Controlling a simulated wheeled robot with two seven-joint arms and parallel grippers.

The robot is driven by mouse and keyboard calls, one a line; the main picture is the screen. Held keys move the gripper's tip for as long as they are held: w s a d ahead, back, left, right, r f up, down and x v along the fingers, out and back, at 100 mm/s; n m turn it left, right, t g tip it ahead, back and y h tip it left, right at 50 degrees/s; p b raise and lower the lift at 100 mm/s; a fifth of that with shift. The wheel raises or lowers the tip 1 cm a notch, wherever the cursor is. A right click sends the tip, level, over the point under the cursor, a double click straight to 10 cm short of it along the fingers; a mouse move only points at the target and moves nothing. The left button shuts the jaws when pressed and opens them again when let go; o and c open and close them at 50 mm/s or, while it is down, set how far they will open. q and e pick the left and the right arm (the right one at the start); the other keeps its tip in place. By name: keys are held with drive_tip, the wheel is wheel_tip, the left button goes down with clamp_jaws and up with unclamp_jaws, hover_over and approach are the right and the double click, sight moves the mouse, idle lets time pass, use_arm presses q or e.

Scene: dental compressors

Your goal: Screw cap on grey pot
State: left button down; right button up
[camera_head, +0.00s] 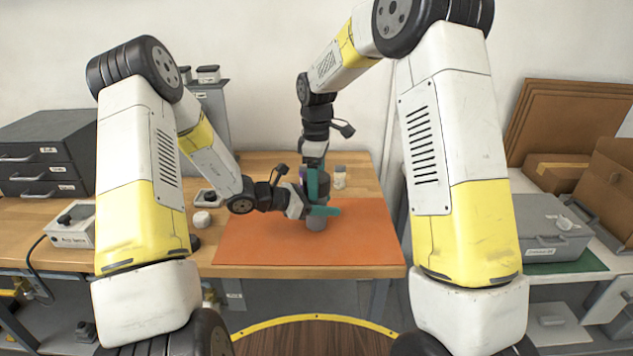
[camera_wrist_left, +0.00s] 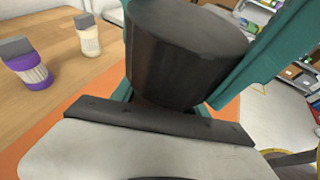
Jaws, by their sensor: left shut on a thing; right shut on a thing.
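The grey pot (camera_head: 316,223) stands upright on the orange mat (camera_head: 260,240). My left gripper (camera_head: 322,211) comes in level from the left and is shut around the pot. My right gripper (camera_head: 318,184) reaches down from above and is shut on a dark grey piece, which appears to be the cap (camera_head: 323,187), in line above the pot. The fingers hide the join, so I cannot tell whether cap and pot touch or are threaded. In the left wrist view a dark grey cylinder (camera_wrist_left: 180,55) fills the middle, with teal fingers beside it.
A cream bottle with a grey lid (camera_head: 339,178) stands behind the mat; a purple bottle (camera_wrist_left: 32,68) stands near it in the left wrist view. A white round item (camera_head: 201,219) and a small tray (camera_head: 208,197) lie left. The mat's front and right are clear.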

drive_tip(key=o, duration=1.5)
drive_tip(key=shift+o, duration=0.2)
drive_tip(key=shift+r, duration=2.25)
drive_tip(key=shift+c, duration=0.4)
drive_tip(key=shift+r+n, duration=1.2)
drive_tip(key=shift+r, duration=0.55)
drive_tip(key=shift+f, duration=4.05)
